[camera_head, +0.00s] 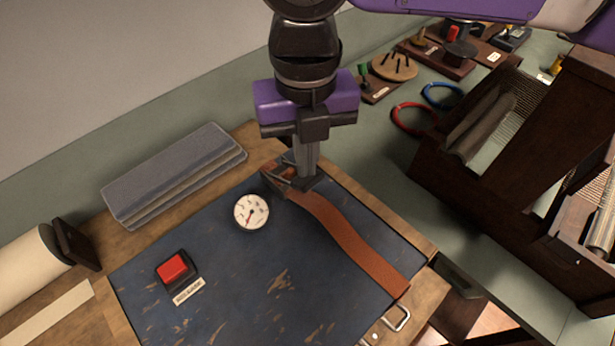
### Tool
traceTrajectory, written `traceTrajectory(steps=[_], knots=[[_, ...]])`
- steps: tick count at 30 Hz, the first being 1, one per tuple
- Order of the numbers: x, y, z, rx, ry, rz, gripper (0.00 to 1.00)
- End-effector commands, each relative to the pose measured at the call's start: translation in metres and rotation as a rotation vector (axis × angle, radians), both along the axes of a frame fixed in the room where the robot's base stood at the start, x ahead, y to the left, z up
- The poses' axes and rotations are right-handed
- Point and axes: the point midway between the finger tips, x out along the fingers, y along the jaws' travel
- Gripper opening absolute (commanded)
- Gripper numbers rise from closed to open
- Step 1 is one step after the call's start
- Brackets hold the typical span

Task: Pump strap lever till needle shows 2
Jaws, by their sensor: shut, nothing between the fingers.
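My gripper (306,168) points down with its fingers together and nothing between them. Its tips are at the dark buckle or lever piece (283,179) at the upper end of the brown strap; whether they touch it I cannot tell. The brown strap (345,235) runs from there down right across the blue board (260,270). The round white gauge (252,211) lies left of the strap. The lever's exact angle is partly hidden by my gripper.
A red button (173,267) on a black base sits at the board's left, with a small label below it. A grey folded pad (175,174) lies behind. A metal loop (398,318) is at the strap's lower end. A dark wooden rack (520,200) stands at right.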

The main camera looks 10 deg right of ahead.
Motion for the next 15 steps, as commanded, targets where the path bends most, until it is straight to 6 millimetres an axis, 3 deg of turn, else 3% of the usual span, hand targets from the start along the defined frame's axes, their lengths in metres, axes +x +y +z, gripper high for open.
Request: traceTrajectory(steps=[15], knots=[[-0.003, -0.002, -0.026, -0.001, 0.0, 0.0, 0.0]])
